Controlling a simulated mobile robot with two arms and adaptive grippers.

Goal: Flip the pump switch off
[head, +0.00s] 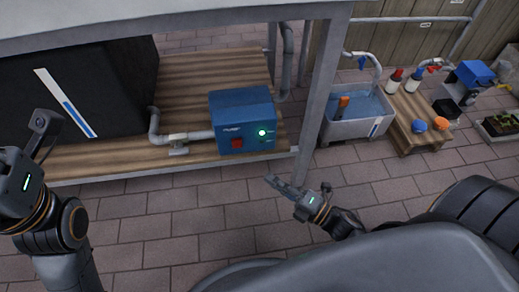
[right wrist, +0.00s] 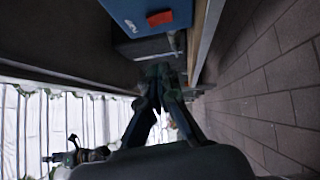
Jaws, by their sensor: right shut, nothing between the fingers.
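The blue pump box (head: 242,112) stands on a wooden shelf under a grey frame. Its red switch (head: 237,142) is on the lower front face, and a green light (head: 262,132) glows to the right of it. My right gripper (head: 271,180) is in front of the shelf, below and right of the switch, apart from it. In the right wrist view the right gripper (right wrist: 160,72) is shut and empty. The red switch (right wrist: 160,18) on the blue box (right wrist: 128,12) lies beyond its fingertips. My left gripper (head: 42,125) is at the far left, its fingers not clearly shown.
A grey pipe (head: 188,136) runs from the pump's left to a black tank (head: 90,75). A grey frame post (head: 322,100) stands right of the pump. A water basin (head: 345,128) and a wooden bench (head: 408,138) are further right. Brick floor (head: 150,225) lies open in front.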

